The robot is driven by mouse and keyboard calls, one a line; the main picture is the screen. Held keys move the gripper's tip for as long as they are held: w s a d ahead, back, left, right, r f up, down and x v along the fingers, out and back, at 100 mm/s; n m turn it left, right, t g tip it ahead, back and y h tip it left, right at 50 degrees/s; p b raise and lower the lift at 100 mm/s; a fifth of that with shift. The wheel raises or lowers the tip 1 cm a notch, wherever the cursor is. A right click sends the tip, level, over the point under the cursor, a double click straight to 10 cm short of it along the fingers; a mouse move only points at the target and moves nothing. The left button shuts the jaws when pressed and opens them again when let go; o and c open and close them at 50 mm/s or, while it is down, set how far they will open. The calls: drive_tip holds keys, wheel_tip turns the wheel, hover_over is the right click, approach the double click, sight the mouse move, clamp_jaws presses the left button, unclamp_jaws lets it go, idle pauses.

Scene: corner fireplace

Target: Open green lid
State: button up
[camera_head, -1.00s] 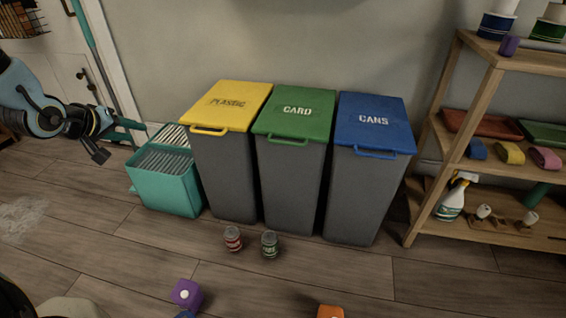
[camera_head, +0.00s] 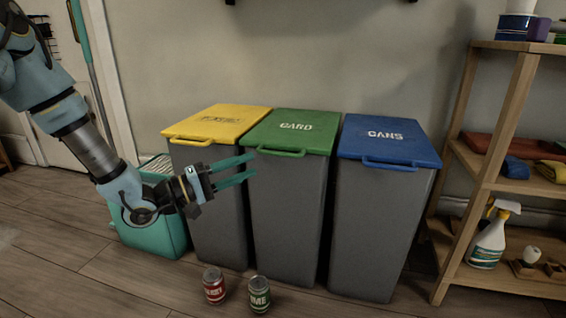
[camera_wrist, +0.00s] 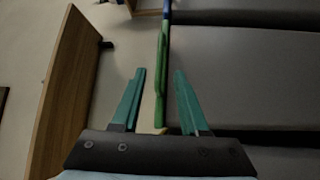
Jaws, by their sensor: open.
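The green lid (camera_head: 300,127), marked CARD, lies closed on the middle grey bin (camera_head: 285,210). Its loop handle (camera_head: 281,152) sticks out at the front edge. My gripper (camera_head: 250,167) is open and empty, with its teal fingers pointing right, in front of the bins and just left of and below the green handle. In the wrist view my gripper (camera_wrist: 158,88) has its two fingers apart, and the green lid's edge and handle (camera_wrist: 161,85) show between and beyond them. I cannot tell whether any finger touches the handle.
The yellow lid (camera_head: 215,120) is closed on the left bin and the blue lid (camera_head: 388,137) on the right bin. A wooden shelf (camera_head: 505,120) stands at right, a teal crate (camera_head: 150,232) at left.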

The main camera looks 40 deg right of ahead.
sight(276, 155)
drive_tip(key=shift+b+x, duration=1.7)
drive_tip(key=shift+x, duration=3.1)
clamp_jaws()
